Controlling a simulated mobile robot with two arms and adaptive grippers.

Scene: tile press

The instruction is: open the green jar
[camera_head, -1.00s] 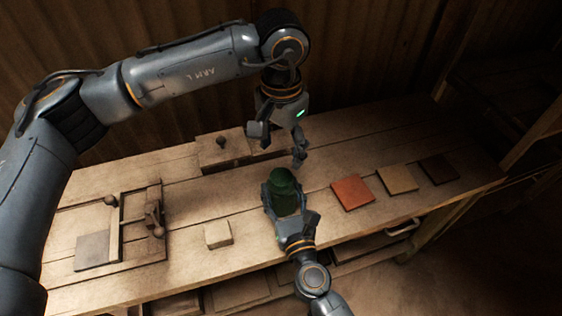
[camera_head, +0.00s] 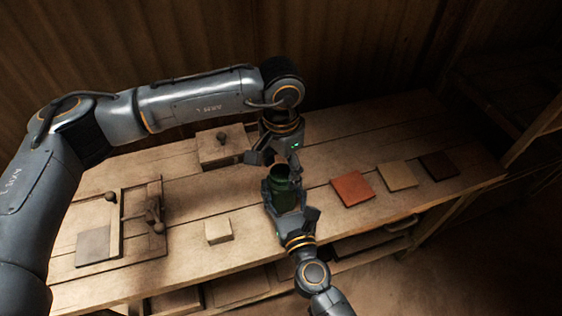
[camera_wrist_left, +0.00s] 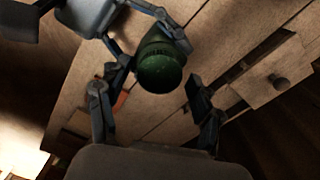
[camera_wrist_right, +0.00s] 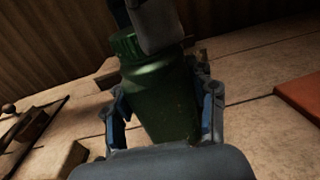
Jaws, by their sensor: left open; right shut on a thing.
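The green jar (camera_head: 284,198) stands near the front of the workbench, in the grasp of my right gripper (camera_head: 290,202). My right gripper's fingers close around its body, also in the right wrist view (camera_wrist_right: 160,100). A ridged green lid (camera_wrist_right: 124,44) sits on top of the jar. It also shows as a round dark green top in the left wrist view (camera_wrist_left: 160,65). My left gripper (camera_head: 283,160) is open just above the jar, with its fingers spread to either side of the lid. In the right wrist view, one of its fingers partly hides the lid.
Red (camera_head: 353,188), tan (camera_head: 397,176) and dark brown (camera_head: 438,165) tiles lie to the right. A pale block (camera_head: 218,230) lies left of the jar. A wooden press (camera_head: 155,220) with a grey tile (camera_head: 93,243) is at the left. A knobbed box (camera_head: 222,150) stands behind.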

